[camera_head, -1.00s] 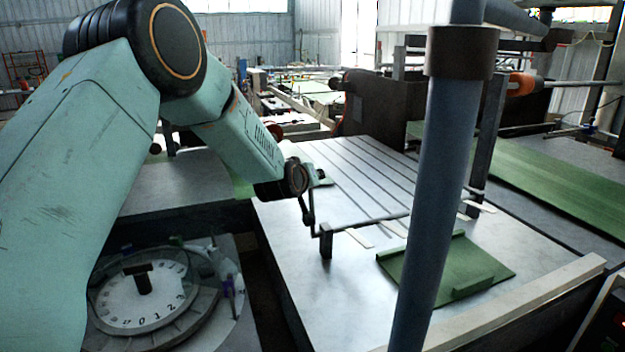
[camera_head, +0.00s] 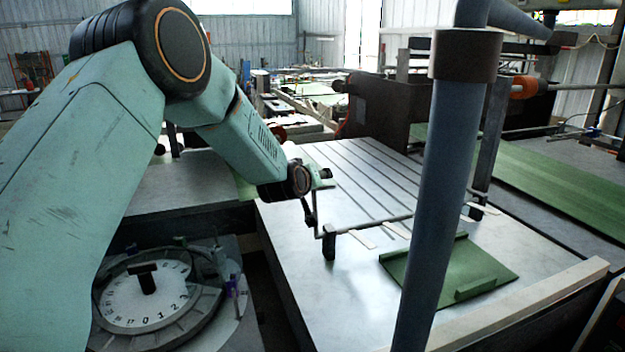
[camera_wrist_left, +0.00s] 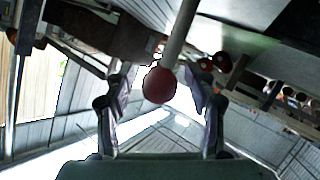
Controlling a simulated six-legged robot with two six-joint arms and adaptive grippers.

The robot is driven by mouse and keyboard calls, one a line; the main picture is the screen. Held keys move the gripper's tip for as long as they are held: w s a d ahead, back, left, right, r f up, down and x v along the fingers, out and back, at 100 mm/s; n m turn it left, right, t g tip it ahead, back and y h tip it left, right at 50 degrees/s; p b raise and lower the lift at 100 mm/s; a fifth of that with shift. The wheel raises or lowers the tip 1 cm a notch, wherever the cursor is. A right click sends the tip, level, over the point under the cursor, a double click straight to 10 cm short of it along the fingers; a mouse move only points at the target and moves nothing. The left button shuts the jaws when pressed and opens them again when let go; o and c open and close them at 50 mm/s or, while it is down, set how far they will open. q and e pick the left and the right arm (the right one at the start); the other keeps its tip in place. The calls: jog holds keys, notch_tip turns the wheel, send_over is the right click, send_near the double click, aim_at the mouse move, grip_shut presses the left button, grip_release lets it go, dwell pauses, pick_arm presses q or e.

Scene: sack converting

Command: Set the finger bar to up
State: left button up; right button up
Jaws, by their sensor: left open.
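The finger bar (camera_head: 375,223) is a thin grey rod across the front end of the slatted metal bed. Pale flat fingers (camera_head: 362,239) along it lie low over the table. A dark crank-like link (camera_head: 309,208) rises at its left end beside my left wrist. In the left wrist view, a red ball knob (camera_wrist_left: 159,85) on a pale rod (camera_wrist_left: 181,35) shows between the fingers of my left gripper (camera_wrist_left: 160,79). The gripper is open, with a gap visible on both sides of the knob. In the head view my arm hides the gripper's fingers. My right gripper is not in view.
A green tray (camera_head: 450,272) lies on the table (camera_head: 300,300) right of the bar. A blue-grey post (camera_head: 437,190) stands in front and hides part of the bar and tray. A numbered dial (camera_head: 148,298) sits at lower left. Bare table lies left of the tray.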

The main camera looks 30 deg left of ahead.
pick_arm(q)
jog(key=v, duration=1.1)
jog(key=shift+s+r, duration=0.2)
jog(key=shift+s, duration=0.15)
jog(key=shift+s+d+r, duration=0.1)
jog(key=shift+s, duration=0.15)
